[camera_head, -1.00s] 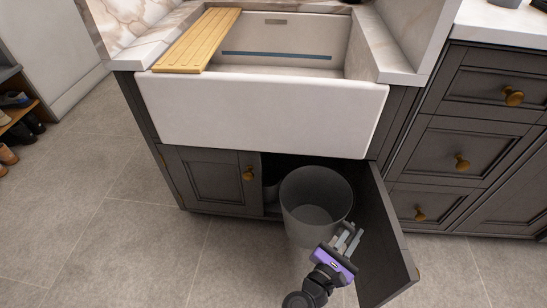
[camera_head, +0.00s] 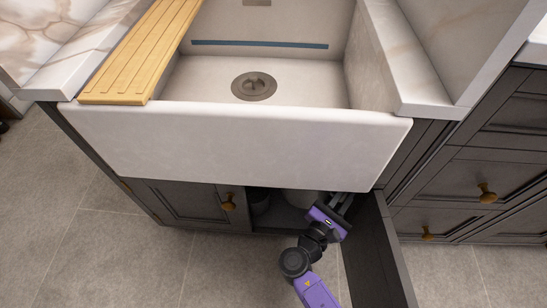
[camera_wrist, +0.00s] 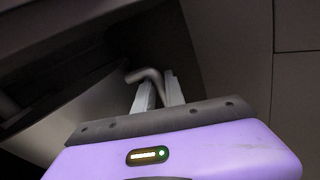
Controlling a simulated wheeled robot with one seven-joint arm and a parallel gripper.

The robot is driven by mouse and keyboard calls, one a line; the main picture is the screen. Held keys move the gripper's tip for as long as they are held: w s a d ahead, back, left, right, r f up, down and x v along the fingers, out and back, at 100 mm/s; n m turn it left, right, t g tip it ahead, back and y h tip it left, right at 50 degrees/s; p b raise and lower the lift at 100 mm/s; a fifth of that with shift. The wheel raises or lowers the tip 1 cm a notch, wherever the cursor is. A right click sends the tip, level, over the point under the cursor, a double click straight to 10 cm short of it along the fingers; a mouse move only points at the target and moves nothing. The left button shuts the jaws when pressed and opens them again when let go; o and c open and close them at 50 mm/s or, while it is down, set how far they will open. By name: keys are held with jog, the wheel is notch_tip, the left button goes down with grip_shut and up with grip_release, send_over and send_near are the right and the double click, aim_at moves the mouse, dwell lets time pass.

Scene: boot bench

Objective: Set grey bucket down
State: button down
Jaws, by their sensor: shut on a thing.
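The grey bucket (camera_head: 301,198) is mostly hidden under the white sink front in the head view; only a pale strip shows inside the open cabinet. My gripper (camera_head: 342,202) reaches into the cabinet opening at the right of that strip, close to the open door. In the wrist view its two fingers (camera_wrist: 158,90) are close together, with a bent grey piece at their tips. I take the gripper to be shut on the bucket's rim, but the grip itself is not clear. Whether the bucket touches the cabinet floor is hidden.
The open cabinet door (camera_head: 377,250) stands right of my arm. A dark grey round item (camera_head: 260,202) is inside, left of the bucket. The closed left door (camera_head: 185,203) has a brass knob. The sink front (camera_head: 240,145) overhangs the opening. The tiled floor left is clear.

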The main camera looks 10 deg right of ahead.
jog(key=shift+w+r, duration=0.1)
jog(key=shift+w, duration=0.1)
notch_tip(320, 180, down, 15)
jog(key=w+d+b, duration=0.2)
jog(key=b, duration=0.9)
jog(key=shift+w+d, duration=0.4)
jog(key=c, duration=1.7)
grip_release()
